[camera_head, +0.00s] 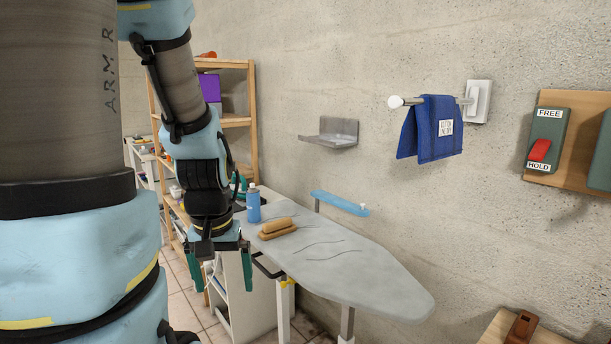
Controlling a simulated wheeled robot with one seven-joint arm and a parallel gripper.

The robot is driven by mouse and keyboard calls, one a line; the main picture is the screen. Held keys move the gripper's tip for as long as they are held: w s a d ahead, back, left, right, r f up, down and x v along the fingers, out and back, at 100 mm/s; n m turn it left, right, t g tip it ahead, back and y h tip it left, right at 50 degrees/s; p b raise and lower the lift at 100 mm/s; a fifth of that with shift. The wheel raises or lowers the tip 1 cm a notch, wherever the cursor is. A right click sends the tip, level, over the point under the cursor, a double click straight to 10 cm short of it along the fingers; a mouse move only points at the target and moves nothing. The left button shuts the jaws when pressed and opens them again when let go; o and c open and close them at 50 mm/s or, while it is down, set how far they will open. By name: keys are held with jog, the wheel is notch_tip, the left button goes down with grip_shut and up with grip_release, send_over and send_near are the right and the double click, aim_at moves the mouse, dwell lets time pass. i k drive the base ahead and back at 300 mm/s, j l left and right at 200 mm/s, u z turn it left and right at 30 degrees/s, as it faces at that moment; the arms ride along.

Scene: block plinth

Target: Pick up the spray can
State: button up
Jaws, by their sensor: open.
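A blue spray can (253,205) with a pale top stands upright at the far left end of the grey ironing board (375,279). My gripper (221,278) hangs at the end of my arm, pointing down, left of the board's left end and nearer to me than the can. Its two green fingers are spread apart with nothing seen between them. The gripper and the can are apart in the picture. The can's left edge is close to my wrist in the picture; most of the can shows.
A tan brush-like object (277,229) lies on the board just right of the can. A blue bar (339,202) stands behind the board. A wooden shelf unit (252,110) is behind my arm. A blue cloth (437,127) hangs on the wall. The board's right half is clear.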

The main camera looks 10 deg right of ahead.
aim_at(253, 193)
jog(key=z, duration=1.05)
jog(key=j+u, duration=0.1)
jog(key=j, duration=0.3)
jog(key=i+j, duration=0.15)
jog(key=j, duration=0.25)
jog(key=i+j+u, duration=0.15)
jog(key=j, duration=0.2)
jog(key=j+u, duration=0.1)
jog(key=j, duration=0.3)
jog(key=i+j, duration=0.15)
jog(key=j, duration=0.2)
jog(key=i+j+u, duration=0.15)
jog(key=j, duration=0.25)
jog(key=i+j+u, duration=0.1)
jog(key=j, duration=0.25)
